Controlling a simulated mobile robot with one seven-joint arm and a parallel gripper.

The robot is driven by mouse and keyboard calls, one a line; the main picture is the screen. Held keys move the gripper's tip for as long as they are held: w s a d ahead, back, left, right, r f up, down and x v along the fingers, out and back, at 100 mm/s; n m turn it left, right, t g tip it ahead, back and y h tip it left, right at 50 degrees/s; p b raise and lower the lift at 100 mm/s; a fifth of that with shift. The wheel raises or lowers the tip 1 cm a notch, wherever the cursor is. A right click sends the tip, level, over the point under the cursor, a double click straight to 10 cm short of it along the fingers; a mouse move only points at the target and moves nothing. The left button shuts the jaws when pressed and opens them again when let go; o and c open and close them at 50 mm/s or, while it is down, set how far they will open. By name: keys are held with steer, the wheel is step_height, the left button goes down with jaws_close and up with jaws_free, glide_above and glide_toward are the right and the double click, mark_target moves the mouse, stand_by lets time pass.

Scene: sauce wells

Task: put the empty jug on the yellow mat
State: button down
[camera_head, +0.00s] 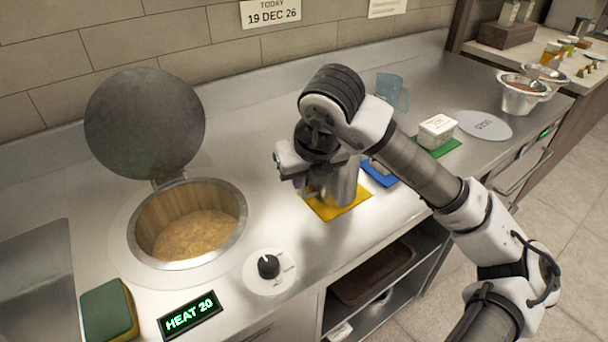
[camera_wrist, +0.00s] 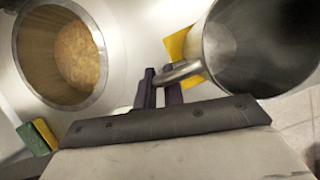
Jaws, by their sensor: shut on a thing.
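The metal jug (camera_head: 346,184) is upright over the yellow mat (camera_head: 325,211). I cannot tell whether its base touches the mat or hangs just above it. In the wrist view the jug (camera_wrist: 212,42) shows a dark grey inside with no sauce that I can make out. My gripper (camera_wrist: 160,86) is shut on the jug's handle (camera_wrist: 180,71), at the jug's left side. In the head view my gripper (camera_head: 307,190) and wrist hide the jug's upper part. A strip of the yellow mat (camera_wrist: 177,44) shows behind the handle in the wrist view.
A round well (camera_head: 190,222) with brownish contents and a raised lid (camera_head: 145,122) is to the left. A blue mat (camera_head: 379,175), a white tub (camera_head: 437,130) on a green mat and a blue translucent jug (camera_head: 392,91) are to the right. The counter's front edge is close.

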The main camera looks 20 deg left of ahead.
steer(key=shift+f, duration=0.2)
steer(key=c, duration=1.5)
jaws_free()
steer(key=shift+r, duration=0.1)
steer(key=shift+r, duration=0.2)
steer(key=v, duration=1.2)
steer(key=shift+b, duration=0.45)
steer(key=shift+f, duration=0.1)
